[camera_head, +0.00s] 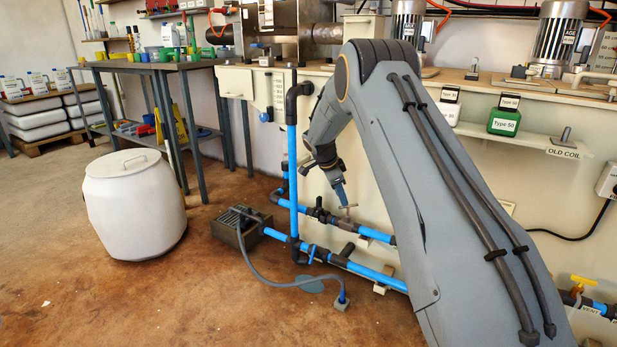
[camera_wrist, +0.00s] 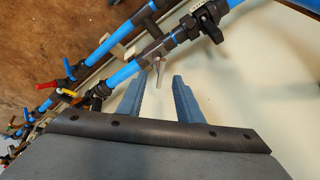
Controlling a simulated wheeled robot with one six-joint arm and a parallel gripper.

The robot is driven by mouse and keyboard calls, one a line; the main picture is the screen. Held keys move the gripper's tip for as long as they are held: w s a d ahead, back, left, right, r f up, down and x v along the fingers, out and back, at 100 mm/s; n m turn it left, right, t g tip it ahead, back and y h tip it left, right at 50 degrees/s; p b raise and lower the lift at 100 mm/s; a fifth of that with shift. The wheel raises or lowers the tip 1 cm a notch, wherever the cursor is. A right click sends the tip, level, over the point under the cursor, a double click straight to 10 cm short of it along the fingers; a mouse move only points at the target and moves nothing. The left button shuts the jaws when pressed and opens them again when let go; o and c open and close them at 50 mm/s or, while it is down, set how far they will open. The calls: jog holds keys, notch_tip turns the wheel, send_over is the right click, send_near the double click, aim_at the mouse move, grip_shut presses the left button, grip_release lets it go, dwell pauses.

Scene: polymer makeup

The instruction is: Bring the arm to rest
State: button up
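My arm reaches forward and bends down in the head view, and my gripper (camera_head: 341,197) hangs in front of the blue pipework by the cream wall. In the wrist view my gripper (camera_wrist: 158,75) shows two blue-grey fingers spread apart, with nothing held between them. A small silver T-shaped valve handle (camera_wrist: 158,64) on the blue pipe lies just past the fingertips. In the head view this handle (camera_head: 347,207) is right beside the fingertips. I cannot tell whether they touch.
Blue pipes (camera_head: 345,264) with dark fittings run low along the wall. A dark grey box (camera_head: 233,231) with a hose stands on the floor. A white lidded drum (camera_head: 134,205) stands left of it. A shelf with a green container (camera_head: 504,122) is at right. The left foreground floor is clear.

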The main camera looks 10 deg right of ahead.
jog(key=s+a+r+n+y, duration=0.2)
jog(key=s+a+r+n, duration=0.5)
jog(key=s+a, duration=0.55)
jog(key=s+a+r+n+y, duration=0.1)
jog(key=s+a+r+n, duration=0.4)
jog(key=s+a+r, duration=0.55)
jog(key=s+a+n+g+y, duration=0.1)
jog(key=s+a+n, duration=0.25)
jog(key=s, duration=0.75)
jog(key=s+a+n+y, duration=0.1)
jog(key=s+a+n, duration=0.25)
jog(key=s, duration=0.85)
jog(key=s+a+n+g+y, duration=0.1)
jog(key=s+a+n+y, duration=0.3)
jog(key=s, duration=0.7)
jog(key=d+r+m+h+p, duration=0.4)
jog(key=d+r+p, duration=1.7)
jog(key=p, duration=1.4)
notch_tip(320, 180, up, 4)
jog(key=shift+r+m+h, duration=0.1)
jog(key=shift+m+h, duration=0.2)
jog(key=shift+m, duration=0.2)
